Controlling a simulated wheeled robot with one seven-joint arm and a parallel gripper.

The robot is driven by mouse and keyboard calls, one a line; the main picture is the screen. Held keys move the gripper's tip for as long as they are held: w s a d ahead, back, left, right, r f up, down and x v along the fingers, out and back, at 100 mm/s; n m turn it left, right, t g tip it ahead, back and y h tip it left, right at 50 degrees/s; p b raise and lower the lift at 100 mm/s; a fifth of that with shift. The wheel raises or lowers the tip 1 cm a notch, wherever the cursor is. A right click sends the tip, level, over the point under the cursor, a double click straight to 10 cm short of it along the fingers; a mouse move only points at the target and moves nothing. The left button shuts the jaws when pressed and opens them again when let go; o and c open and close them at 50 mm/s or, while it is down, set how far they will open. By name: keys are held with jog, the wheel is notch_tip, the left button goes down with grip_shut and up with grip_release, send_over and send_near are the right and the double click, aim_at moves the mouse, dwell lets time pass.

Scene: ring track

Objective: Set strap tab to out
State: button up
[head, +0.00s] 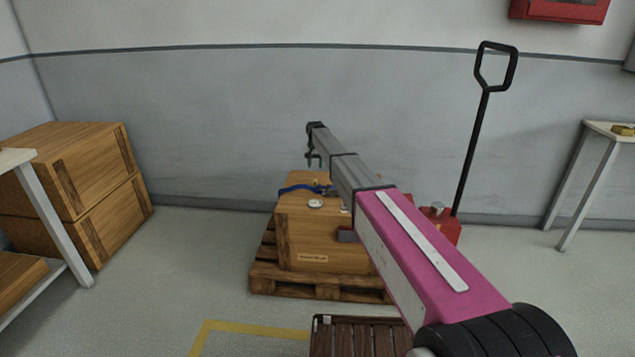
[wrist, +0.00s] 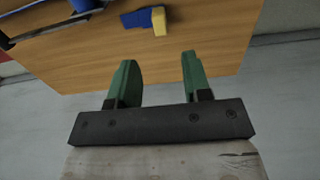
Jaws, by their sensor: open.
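A wooden crate (head: 335,240) stands on a pallet and also fills the top of the wrist view (wrist: 225,35). A blue strap (head: 295,188) lies across the crate's top. In the wrist view, a short blue strap piece (wrist: 135,18) ends in a yellow tab (wrist: 158,21), which appears to be the strap tab. My gripper (head: 314,162) is above the crate's top, toward its back. In the wrist view, its green fingers (wrist: 157,60) are apart with nothing between them, and the tab shows beyond the tips. My arm hides part of the crate's right side.
A wooden pallet (head: 312,286) is under the crate. A red pallet jack (head: 440,224) with a tall black handle stands to the right. Stacked wooden crates (head: 80,190) are at the left, and a slatted dark surface (head: 350,338) is at the front.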

aim_at(315, 180)
notch_tip(315, 180, down, 10)
jog(key=shift+r, duration=0.1)
dwell(0.4)
grip_shut()
